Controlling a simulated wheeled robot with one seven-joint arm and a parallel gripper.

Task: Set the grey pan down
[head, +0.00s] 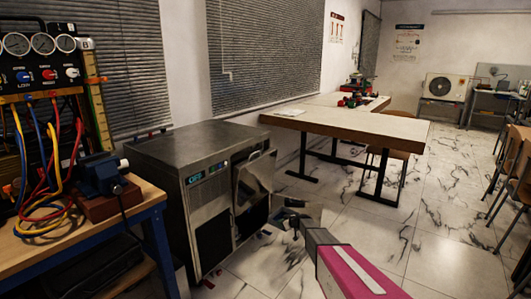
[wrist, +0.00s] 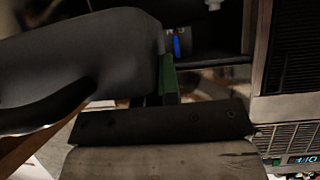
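In the wrist view a large, dark grey, rounded body, which I take to be the grey pan (wrist: 90,55), fills the left side, very close to the camera. Its right edge meets a green pad at my gripper (wrist: 166,82). My gripper appears shut on it, though the second finger is hidden. In the head view my gripper (head: 287,214) is low in front of the steel machine's open door, above the floor. The pan's outline is too small and dark to make out there.
A steel machine (head: 180,146) with a lit display and an open door (head: 254,180) stands just left of my gripper. A wooden-topped table (head: 350,124) is beyond it. A blue-framed workbench (head: 140,212) with gauges and hoses is at left. Marble floor (head: 350,214) is clear to the right.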

